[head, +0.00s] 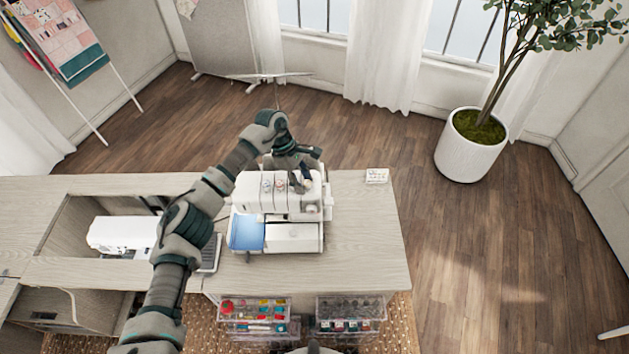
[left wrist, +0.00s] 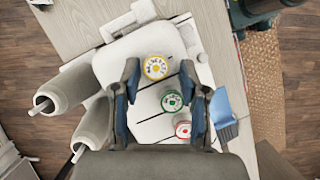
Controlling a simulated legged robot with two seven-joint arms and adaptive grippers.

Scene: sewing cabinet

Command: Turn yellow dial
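A white serger machine (head: 292,237) stands on the wooden cabinet top. In the left wrist view its top (left wrist: 150,45) carries a yellow-rimmed dial (left wrist: 156,68), a green dial (left wrist: 172,101) and a red dial (left wrist: 183,130) in a slanting row. My left gripper (head: 301,184) points down at the machine top from above. In the left wrist view the open left gripper (left wrist: 159,66) has one finger on each side of the yellow dial, with gaps showing. I cannot tell whether the fingertips are level with it. In the head view the yellow dial is not clearly seen. My right gripper is not in view.
Thread cones (left wrist: 65,87) stand beside the machine in the left wrist view. A white sewing machine (head: 122,233) sits in the cabinet recess. A small white box (head: 377,176) lies right of the serger. Clear drawers (head: 350,308) are below.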

